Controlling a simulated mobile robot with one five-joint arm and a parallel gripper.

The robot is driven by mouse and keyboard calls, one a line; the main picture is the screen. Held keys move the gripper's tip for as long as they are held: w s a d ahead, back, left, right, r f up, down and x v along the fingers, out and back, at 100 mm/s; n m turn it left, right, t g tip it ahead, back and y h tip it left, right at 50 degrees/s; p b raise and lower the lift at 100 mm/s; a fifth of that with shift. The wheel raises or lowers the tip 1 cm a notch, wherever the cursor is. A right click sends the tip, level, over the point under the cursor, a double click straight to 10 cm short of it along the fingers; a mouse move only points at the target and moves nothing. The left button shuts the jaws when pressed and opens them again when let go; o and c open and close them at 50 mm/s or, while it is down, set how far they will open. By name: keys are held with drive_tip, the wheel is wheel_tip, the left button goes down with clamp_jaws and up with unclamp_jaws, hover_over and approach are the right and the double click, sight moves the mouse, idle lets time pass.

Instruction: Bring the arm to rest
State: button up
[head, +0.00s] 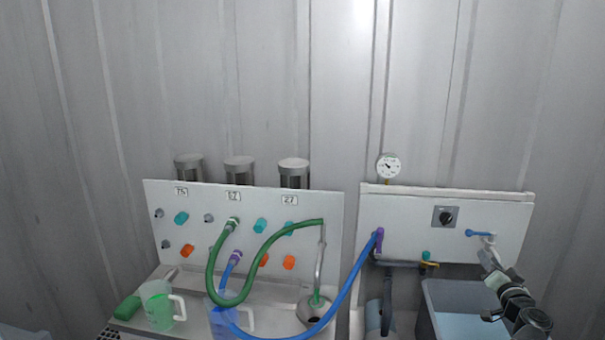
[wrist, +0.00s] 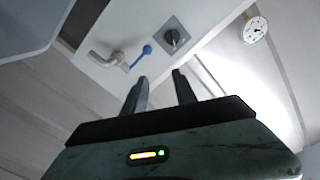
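My arm shows at the lower right of the head view, with my gripper (head: 490,258) raised in front of the right panel, just below the tap with the blue lever (head: 478,233). In the wrist view, my gripper (wrist: 158,84) has its two dark fingers apart, with nothing between them. The tap's blue lever (wrist: 146,51) and the black knob (wrist: 174,38) lie beyond the fingertips. I see no contact between the fingers and the lever.
A water-filled grey tank (head: 460,300) stands below the tap. A pressure gauge (head: 388,166) tops the right panel (head: 405,212). The left panel (head: 330,255) carries coloured plugs, with green (head: 268,245) and blue (head: 350,285) hoses. A measuring jug (head: 157,305) stands at left.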

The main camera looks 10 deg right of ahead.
drive_tip(key=w+a+r+n+y+p, duration=0.1)
drive_tip(key=w+a+n+y+p, duration=0.15)
drive_tip(key=w+a, duration=0.65)
drive_tip(key=w+a+n+g+y+p, duration=0.1)
drive_tip(key=w+a+n+y, duration=0.25)
drive_tip(key=a, duration=1.05)
drive_tip(key=w+a+r+n+y+p, duration=0.1)
drive_tip(key=w+a+n+y+p, duration=0.25)
drive_tip(key=a, duration=0.85)
drive_tip(key=s+a+f+n+g+y+p, duration=0.1)
drive_tip(key=a+f+n+g, duration=0.15)
drive_tip(key=a, duration=0.55)
drive_tip(key=s+a+f+n+g+y+p, duration=0.1)
drive_tip(key=s+a+f+g, duration=0.15)
drive_tip(key=a, duration=0.65)
drive_tip(key=a+f+n+g+y, duration=0.2)
drive_tip(key=a+f+g, duration=0.15)
drive_tip(key=a, duration=0.45)
drive_tip(key=s+d+f+m+g+h, duration=0.2)
drive_tip(key=s+d+f+g+h, duration=0.1)
drive_tip(key=s, duration=0.3)
drive_tip(key=s+d+f+m+g+h, duration=0.2)
drive_tip(key=s+d+f+g+h, duration=0.2)
drive_tip(key=s, duration=0.3)
drive_tip(key=shift+d+f+p, duration=0.3)
drive_tip(key=shift+d+p, duration=0.05)
drive_tip(key=shift+d, duration=0.05)
